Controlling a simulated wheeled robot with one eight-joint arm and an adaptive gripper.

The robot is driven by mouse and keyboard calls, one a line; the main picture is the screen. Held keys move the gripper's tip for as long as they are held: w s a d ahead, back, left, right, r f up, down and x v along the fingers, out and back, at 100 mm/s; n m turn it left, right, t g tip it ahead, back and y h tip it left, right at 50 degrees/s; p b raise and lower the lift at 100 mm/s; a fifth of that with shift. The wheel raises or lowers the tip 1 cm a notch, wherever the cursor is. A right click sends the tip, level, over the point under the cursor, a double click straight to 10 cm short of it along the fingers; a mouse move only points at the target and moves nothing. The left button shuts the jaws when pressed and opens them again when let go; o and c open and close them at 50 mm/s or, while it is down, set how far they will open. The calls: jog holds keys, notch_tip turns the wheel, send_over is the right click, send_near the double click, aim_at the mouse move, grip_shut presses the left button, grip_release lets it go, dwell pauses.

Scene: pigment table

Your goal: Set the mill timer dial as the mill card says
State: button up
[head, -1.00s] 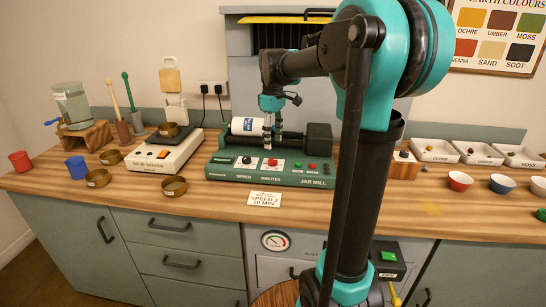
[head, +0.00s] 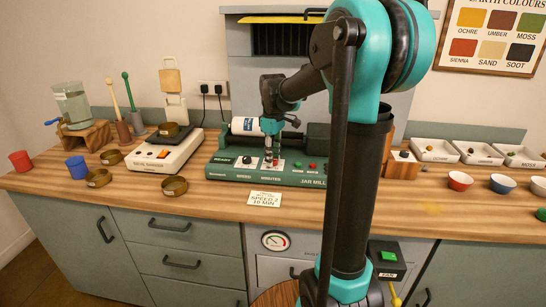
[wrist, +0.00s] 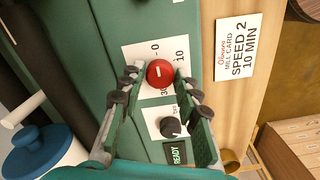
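The jar mill (head: 222,172) is a green box on the counter. Its red minutes dial (wrist: 160,73) sits on a white plate marked 0, 10 and 30, the rest hidden. A short white mark shows on the dial; where it points is hard to tell. My gripper (wrist: 158,82) is open, with one finger on each side of the red dial; contact cannot be made out. It also shows over the mill's front panel in the head view (head: 271,160). The mill card (wrist: 236,48) reads "SPEED 2, 10 MIN". The black speed knob (wrist: 170,127) lies between the fingers, nearer my wrist.
A display (wrist: 177,152) reads READY. A white jar (head: 244,126) lies on the mill's rollers. A shaker (head: 160,153) with bowls stands left of the mill; a wooden block (head: 401,166) stands right. The counter front around the card is clear.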

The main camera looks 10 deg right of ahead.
grip_shut()
jog(key=shift+m, duration=0.4)
jog(key=m, duration=1.1)
dwell(0.4)
jog(key=o, duration=0.5)
grip_release()
jog(key=shift+o, duration=0.2)
jog(key=shift+r, duration=0.15)
